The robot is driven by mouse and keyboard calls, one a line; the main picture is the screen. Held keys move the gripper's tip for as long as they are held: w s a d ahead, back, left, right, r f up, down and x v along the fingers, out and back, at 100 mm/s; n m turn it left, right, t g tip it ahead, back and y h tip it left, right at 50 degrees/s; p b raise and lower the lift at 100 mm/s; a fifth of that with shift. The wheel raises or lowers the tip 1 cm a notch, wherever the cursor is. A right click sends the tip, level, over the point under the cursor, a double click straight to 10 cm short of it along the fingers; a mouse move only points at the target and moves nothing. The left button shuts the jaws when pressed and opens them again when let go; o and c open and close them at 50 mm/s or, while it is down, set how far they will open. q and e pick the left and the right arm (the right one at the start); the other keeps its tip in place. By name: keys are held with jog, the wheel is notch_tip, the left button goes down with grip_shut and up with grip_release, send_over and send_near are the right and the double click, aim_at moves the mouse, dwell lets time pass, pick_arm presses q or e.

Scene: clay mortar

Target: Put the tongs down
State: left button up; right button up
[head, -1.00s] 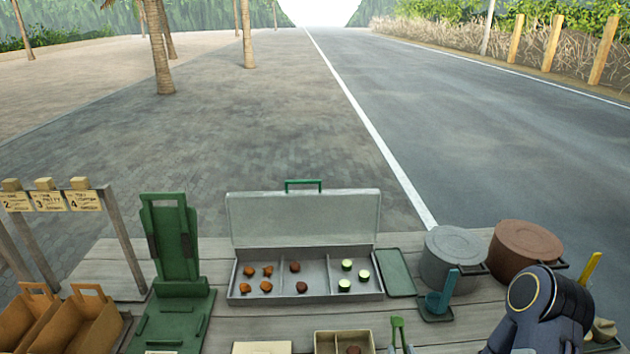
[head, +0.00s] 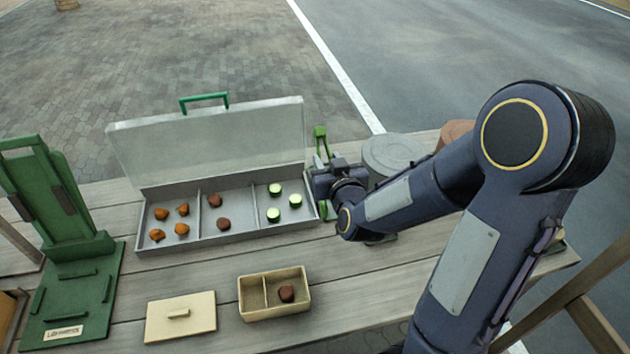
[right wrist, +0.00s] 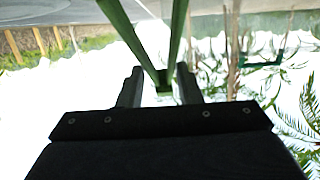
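The green tongs (head: 320,141) are held at the right end of the metal box, partly hidden by my right gripper (head: 322,182). In the right wrist view two green arms of the tongs (right wrist: 177,35) meet between the fingertips of my right gripper (right wrist: 158,88), which is shut on them. The small dark green tray seen beside the metal box earlier is hidden behind my right arm and gripper. I cannot tell whether the tongs touch anything below. My left gripper is not in view.
The metal box (head: 220,237), lid (head: 210,145) raised, holds orange, brown and green pieces. A cream two-part box (head: 262,312) with one brown piece, a cream lid (head: 180,318) and a green stand (head: 75,300) are nearer. A grey pot (head: 393,150) stands behind my arm.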

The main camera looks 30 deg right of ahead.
jog(key=w+d+f+p, duration=0.3)
jog(key=w+d+f, duration=0.5)
jog(key=w+f, duration=0.4)
jog(key=shift+w+f, duration=0.1)
jog(key=shift+f, duration=0.05)
jog(key=shift+f+b, duration=0.35)
jog(key=shift+b, duration=0.1)
jog(key=o, duration=0.5)
jog(key=shift+o, duration=0.2)
jog(key=shift+r, duration=0.1)
